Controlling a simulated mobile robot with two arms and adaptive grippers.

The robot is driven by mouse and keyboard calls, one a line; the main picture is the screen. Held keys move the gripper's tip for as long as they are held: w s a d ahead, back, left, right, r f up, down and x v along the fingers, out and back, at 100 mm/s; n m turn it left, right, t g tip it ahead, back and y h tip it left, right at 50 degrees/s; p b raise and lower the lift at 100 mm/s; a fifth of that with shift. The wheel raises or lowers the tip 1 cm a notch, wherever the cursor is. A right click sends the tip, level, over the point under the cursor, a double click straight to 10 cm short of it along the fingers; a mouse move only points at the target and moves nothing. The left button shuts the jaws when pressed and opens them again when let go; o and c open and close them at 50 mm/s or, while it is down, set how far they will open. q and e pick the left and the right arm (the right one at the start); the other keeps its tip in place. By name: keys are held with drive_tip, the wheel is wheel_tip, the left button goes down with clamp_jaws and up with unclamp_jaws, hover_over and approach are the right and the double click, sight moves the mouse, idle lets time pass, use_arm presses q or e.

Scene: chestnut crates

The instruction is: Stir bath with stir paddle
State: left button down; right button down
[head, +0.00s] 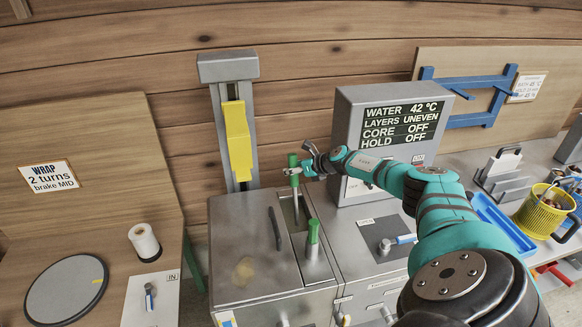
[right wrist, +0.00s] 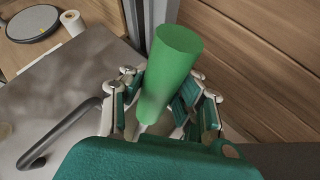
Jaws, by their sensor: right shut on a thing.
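The stir paddle has a green handle (head: 293,161) and stands upright, with its shaft going down into the narrow opening of the steel bath (head: 235,235). Its lower end is hidden inside. My right gripper (head: 301,168) is shut on the paddle near the handle. In the right wrist view the green handle (right wrist: 170,75) sits between the fingers of my right gripper (right wrist: 160,100). The display (head: 400,125) behind reads WATER 42 °C, LAYERS UNEVEN, CORE OFF, HOLD OFF. My left gripper is not in view.
A second green handle (head: 313,231) stands just in front of the paddle. A bar handle (head: 275,228) rises from the bath's top at left. A yellow part (head: 237,140) hangs on a post behind. A yellow basket (head: 543,212) and blue tray (head: 502,222) lie right.

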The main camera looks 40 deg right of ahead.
drive_tip(key=shift+d+r, duration=0.1)
drive_tip(key=shift+r, duration=0.05)
drive_tip(key=c, duration=1)
unclamp_jaws()
drive_tip(key=shift+v, duration=5.95)
drive_tip(key=shift+s, duration=0.1)
